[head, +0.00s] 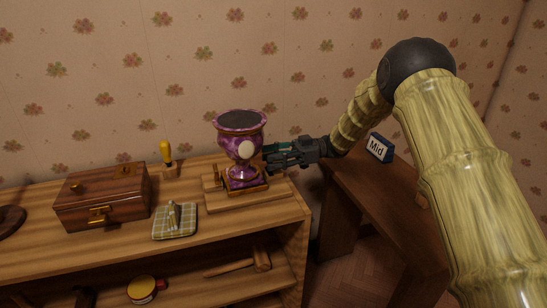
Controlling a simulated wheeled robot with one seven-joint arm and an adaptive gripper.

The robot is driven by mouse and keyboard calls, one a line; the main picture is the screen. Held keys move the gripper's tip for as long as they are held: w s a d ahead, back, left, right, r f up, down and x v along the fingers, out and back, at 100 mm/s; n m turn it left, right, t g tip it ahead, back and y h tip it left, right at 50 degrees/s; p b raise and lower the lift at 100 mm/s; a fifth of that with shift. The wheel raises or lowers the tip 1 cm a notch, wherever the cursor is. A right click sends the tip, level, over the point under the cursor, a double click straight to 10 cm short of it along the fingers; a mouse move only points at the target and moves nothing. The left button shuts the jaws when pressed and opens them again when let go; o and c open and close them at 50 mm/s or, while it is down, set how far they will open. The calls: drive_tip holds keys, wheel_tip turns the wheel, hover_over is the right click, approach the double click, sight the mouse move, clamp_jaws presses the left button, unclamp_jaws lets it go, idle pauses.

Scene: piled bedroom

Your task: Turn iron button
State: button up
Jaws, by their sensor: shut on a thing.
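No clothes iron is plain to see, and I cannot make out an iron button for certain. A glossy purple urn (239,140) with a dark top and a pale round spot stands upright on a wooden base on the shelf unit. My gripper (272,157) reaches in from the right, its fingertips against or just beside the urn's right side. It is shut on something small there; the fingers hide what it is. A dark green part shows along the fingers.
A wooden box (104,197), a yellow-handled tool (166,157) and a plaid pad (187,231) stand left of the urn. A mallet (262,259) and a cup (141,289) are on the lower shelf. A "Mid" sign (379,147) stands on the right table (360,190).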

drive_tip(key=o, duration=0.7)
drive_tip(key=shift+o, duration=0.2)
drive_tip(key=v, duration=1.2)
